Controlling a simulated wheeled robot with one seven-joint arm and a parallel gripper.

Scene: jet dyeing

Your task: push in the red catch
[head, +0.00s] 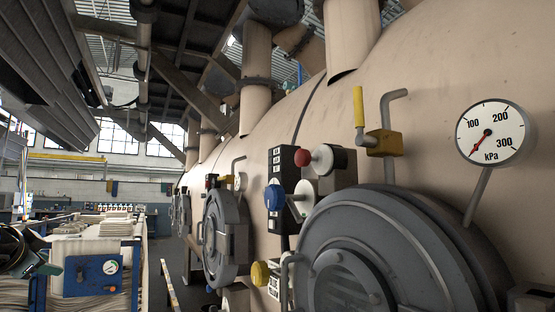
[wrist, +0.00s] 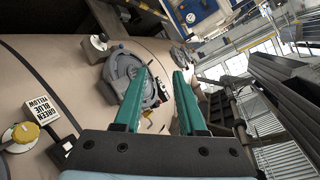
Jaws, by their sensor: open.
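The red catch (head: 302,157) looks like a small round red knob. My gripper (head: 42,258) shows at the far left edge of the head view, well apart from the catch. In the wrist view its two teal fingers (wrist: 163,74) are open with nothing between them. I cannot make out the red catch in the wrist view.
A blue knob (head: 274,197) and a yellow knob (head: 259,273) are near the catch. A yellow-handled valve (head: 358,105) and a pressure gauge (head: 492,133) stand to the right. A second round door (head: 222,238) is farther along. Carts with pale stacks stand at left.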

